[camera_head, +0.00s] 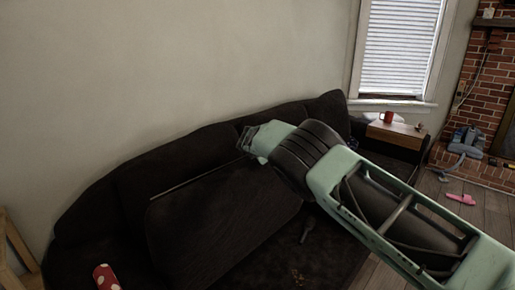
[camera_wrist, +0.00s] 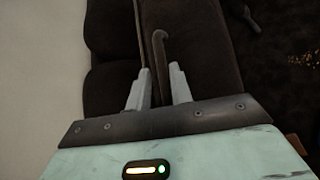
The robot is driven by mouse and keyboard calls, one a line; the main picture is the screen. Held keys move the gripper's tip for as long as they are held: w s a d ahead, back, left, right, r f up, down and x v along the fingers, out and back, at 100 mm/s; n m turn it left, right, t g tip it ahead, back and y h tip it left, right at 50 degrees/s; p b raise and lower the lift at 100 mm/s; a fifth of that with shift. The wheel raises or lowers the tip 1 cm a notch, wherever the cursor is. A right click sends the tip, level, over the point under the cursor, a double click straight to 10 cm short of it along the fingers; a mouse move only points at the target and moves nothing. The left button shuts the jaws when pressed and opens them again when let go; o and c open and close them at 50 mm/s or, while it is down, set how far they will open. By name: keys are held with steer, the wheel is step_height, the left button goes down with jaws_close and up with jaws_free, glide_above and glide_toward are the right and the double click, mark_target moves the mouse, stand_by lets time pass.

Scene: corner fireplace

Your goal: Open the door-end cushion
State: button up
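The dark sofa (camera_head: 95,222) runs along the wall in the head view. A large dark seat cushion (camera_head: 215,222) with a thin pale line along its back edge appears tilted up from it. In the wrist view the cushion (camera_wrist: 205,45) lies ahead and right of my fingers. A thin brown hooked handle (camera_wrist: 159,48) stands up between the fingertips. My gripper (camera_head: 248,136) is at the cushion's upper right end. In the wrist view my gripper (camera_wrist: 160,82) has its fingers apart, one each side of the handle. Contact with the handle cannot be made out.
A wooden-topped side table (camera_head: 398,134) with a red mug (camera_head: 388,117) stands beyond the sofa's right end. A red polka-dot object (camera_head: 105,277) is at the sofa's near left. A pink item (camera_head: 461,199) lies on the floor. The wall (camera_head: 180,70) is close behind the sofa.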

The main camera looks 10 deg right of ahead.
steer(key=b+v, duration=0.2)
steer(key=v, duration=1.4)
steer(key=shift+s+a+r, duration=0.15)
steer(key=shift+s+r, duration=0.05)
steer(key=shift+r, duration=0.05)
